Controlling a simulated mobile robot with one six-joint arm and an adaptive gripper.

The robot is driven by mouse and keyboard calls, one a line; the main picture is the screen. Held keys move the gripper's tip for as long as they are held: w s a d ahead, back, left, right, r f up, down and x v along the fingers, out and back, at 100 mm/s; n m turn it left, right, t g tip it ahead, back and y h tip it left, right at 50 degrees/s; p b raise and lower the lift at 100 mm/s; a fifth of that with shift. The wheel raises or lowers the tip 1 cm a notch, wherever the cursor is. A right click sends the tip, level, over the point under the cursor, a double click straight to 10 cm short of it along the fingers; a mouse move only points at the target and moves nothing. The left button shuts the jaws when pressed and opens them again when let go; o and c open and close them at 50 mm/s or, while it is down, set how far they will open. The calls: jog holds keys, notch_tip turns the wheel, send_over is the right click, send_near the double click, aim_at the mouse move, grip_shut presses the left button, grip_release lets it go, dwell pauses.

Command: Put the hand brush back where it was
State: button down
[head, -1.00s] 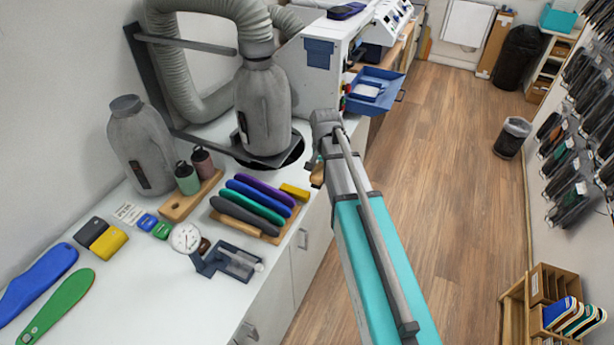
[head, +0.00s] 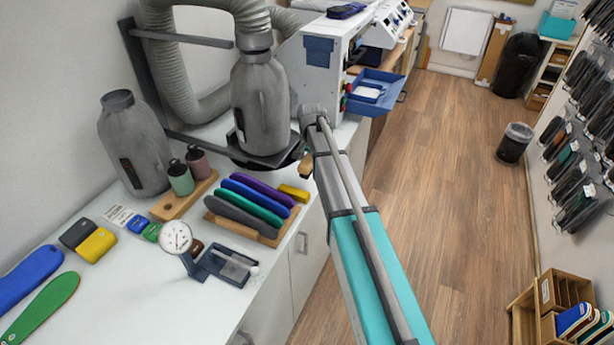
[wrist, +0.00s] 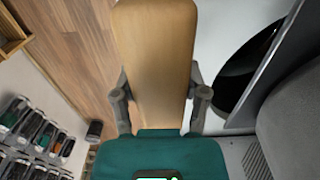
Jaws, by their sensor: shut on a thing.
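The hand brush shows in the wrist view as a pale wooden body (wrist: 155,50), gripped between the two grey fingers of my gripper (wrist: 160,98). Its bristles are not visible. In the head view a small wooden end of the brush (head: 306,166) shows past my arm, near the counter's edge beside the grey machine's base. My gripper is shut on the brush. The arm hides most of the gripper and brush in the head view. The white counter (head: 125,265) lies to the left.
A grey bottle-shaped canister (head: 262,105) with a hose stands over a dark round opening. A rack of coloured insole tools (head: 250,205), a dial gauge (head: 176,237) and a second grey canister (head: 135,145) stand on the counter.

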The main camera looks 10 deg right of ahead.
jog(key=shift+w+a+f+b, duration=0.1)
jog(key=shift+w+f+b, duration=0.65)
jog(key=shift+f, duration=0.25)
jog(key=shift+w, duration=0.15)
jog(key=shift+w+f+b, duration=0.35)
jog(key=shift+f+b, duration=0.15)
jog(key=shift+f, duration=0.05)
jog(key=shift+f+b, duration=1.4)
jog(key=shift+f, duration=0.05)
jog(key=shift+f, duration=0.1)
jog(key=shift+c, duration=0.6)
grip_release()
jog(key=shift+r, duration=0.2)
notch_tip(320, 180, up, 12)
jog(key=p, duration=1.2)
